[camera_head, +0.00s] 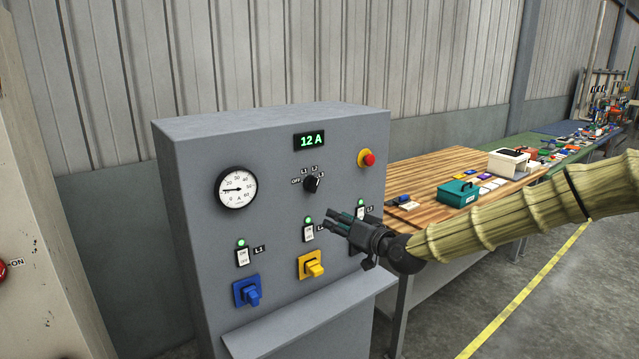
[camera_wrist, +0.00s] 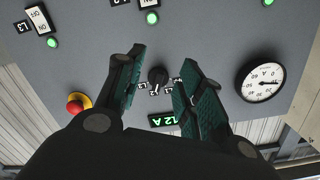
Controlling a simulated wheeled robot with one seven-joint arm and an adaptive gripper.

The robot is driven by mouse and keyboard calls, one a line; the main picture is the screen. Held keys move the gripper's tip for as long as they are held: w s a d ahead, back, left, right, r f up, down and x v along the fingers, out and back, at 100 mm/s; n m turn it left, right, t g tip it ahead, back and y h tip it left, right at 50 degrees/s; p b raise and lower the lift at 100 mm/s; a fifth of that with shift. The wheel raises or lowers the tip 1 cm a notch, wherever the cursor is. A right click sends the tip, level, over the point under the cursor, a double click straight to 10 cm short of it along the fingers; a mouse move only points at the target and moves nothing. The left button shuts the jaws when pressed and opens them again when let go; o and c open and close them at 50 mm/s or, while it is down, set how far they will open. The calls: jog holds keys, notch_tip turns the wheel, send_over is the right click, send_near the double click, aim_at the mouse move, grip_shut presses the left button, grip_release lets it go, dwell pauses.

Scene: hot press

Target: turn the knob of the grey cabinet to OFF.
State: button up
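The grey cabinet (camera_head: 270,150) stands in front of me. Its black rotary knob (camera_head: 311,184) sits on the upper front panel, below the green "12 A" display (camera_head: 310,141), with OFF at its left and L1, L2, L3 around its top and right. I cannot tell exactly which mark the knob points at. My gripper (camera_head: 341,222) is in front of the panel, below and right of the knob in the head view. In the wrist view my gripper (camera_wrist: 161,62) is open, and the knob (camera_wrist: 157,76) shows between its green-padded fingers, apparently untouched.
The panel carries a round gauge (camera_head: 236,188), a red emergency button (camera_head: 367,159), lit green lamps, rocker switches, a blue handle (camera_head: 247,290) and a yellow handle (camera_head: 311,265). A shelf juts out below. A wooden table (camera_head: 430,170) with boxes stands to the right.

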send_near(317, 185)
jog(key=shift+t+y, duration=0.3)
jog(key=shift+t, duration=0.1)
jog(key=p+x, duration=0.1)
jog(key=x, duration=0.2)
jog(key=p+x, duration=0.2)
jog(key=x, duration=0.1)
jog(key=f+p+x, duration=0.1)
jog(key=x, duration=0.2)
jog(key=shift+c, duration=0.5)
grip_shut()
